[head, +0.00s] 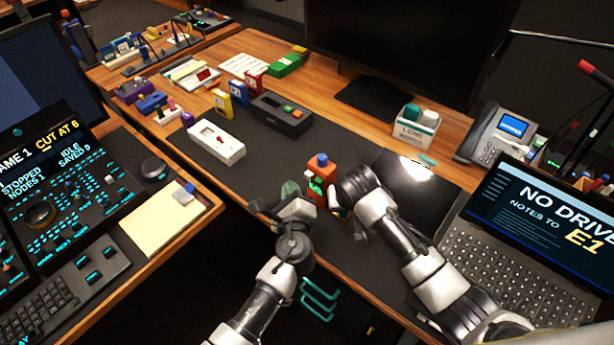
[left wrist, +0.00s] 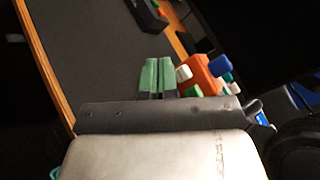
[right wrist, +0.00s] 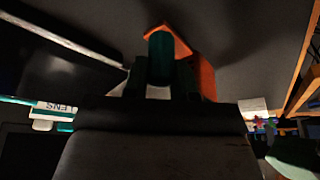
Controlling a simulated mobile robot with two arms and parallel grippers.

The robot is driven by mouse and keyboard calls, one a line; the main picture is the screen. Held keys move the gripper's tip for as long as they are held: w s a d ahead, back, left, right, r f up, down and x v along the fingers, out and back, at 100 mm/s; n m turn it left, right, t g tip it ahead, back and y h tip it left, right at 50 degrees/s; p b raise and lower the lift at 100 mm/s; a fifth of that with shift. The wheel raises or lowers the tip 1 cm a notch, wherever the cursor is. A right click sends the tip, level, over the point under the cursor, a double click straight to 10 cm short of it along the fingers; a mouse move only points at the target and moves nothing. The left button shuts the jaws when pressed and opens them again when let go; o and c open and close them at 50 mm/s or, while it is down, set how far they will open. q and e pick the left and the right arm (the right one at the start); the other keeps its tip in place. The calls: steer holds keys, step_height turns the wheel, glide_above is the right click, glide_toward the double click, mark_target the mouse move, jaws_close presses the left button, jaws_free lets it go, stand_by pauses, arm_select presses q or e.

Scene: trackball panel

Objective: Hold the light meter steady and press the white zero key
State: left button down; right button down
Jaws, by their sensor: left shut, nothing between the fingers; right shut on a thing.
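The light meter is a small orange block (head: 318,168) on the dark desk mat near the desk's front edge; its orange side also shows in the left wrist view (left wrist: 205,72) and the right wrist view (right wrist: 207,78). A blue knob (left wrist: 219,65) and the white key (left wrist: 184,72) stick out of it. My left gripper (head: 289,189) is shut and empty, just left of the meter. Its green fingertips (left wrist: 157,75) are close beside the white key; I cannot tell whether they touch. My right gripper (right wrist: 160,82) is shut on the meter from the right and hides part of it.
A white device (head: 215,142) and a dark box (head: 282,115) lie on the mat to the left. A lens box (head: 416,130) and a desk phone (head: 497,137) stand behind on the right. A laptop (head: 530,215) is at the right. Bare mat lies behind the meter.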

arm_select(q)
steer(key=s+a, duration=0.2)
steer(key=shift+s+a, duration=0.25)
steer(key=shift+s, duration=0.05)
stand_by(0.7)
steer(key=s+r, duration=0.3)
steer(key=s, duration=0.5)
steer(key=shift+r, duration=0.3)
